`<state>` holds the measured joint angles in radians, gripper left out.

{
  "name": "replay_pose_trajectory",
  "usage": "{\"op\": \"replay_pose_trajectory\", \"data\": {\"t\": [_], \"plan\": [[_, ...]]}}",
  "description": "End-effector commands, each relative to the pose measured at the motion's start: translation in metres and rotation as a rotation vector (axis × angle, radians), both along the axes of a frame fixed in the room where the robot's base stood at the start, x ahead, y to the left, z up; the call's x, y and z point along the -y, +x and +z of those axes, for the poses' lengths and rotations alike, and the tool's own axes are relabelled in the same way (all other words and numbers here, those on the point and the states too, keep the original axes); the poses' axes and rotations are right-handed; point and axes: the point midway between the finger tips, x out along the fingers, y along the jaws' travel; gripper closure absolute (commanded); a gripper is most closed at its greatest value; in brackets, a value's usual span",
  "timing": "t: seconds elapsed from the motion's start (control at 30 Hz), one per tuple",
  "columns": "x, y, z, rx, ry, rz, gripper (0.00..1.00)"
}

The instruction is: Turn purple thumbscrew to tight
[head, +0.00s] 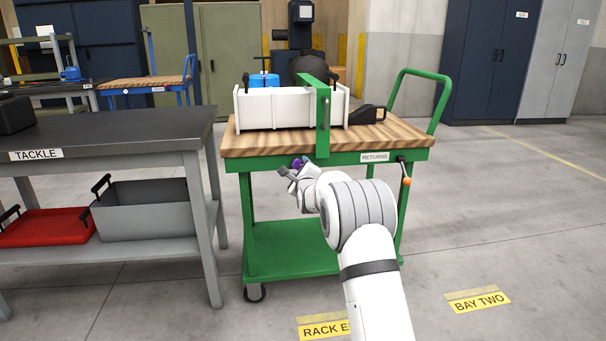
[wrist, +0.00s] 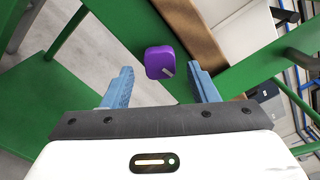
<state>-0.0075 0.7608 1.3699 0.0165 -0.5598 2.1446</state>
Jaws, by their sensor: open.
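The purple thumbscrew (wrist: 160,62) is a rounded purple knob with a pale mark on it, on the green frame of the cart. My gripper is open, with blue fingers spread apart and nothing held. In the head view the purple thumbscrew (head: 297,163) is a small purple spot at the cart's front edge, mostly hidden by my gripper (head: 287,172). Whether a finger touches it cannot be told.
An orange-tipped lever (head: 406,181) hangs at the cart's right corner. A grey TACKLE table (head: 130,131) stands left. Floor to the right is clear.

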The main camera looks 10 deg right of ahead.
Motion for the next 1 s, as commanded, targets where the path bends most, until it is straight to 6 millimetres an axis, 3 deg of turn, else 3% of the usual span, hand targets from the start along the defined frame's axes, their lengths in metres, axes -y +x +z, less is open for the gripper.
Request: {"op": "replay_pose_trajectory", "data": {"t": [0.4, 0.83, 0.93, 1.0], "plan": [[0.0, -0.054, 0.002, 0.001, 0.0, -0.001, 0.47], [0.0, -0.06, 0.001, 0.001, 0.0, -0.001, 0.47], [0.0, -0.064, 0.012, -0.012, -0.026, 0.0, 0.47], [0.001, -0.072, 0.03, -0.044, -0.077, 0.001, 0.47]]}}
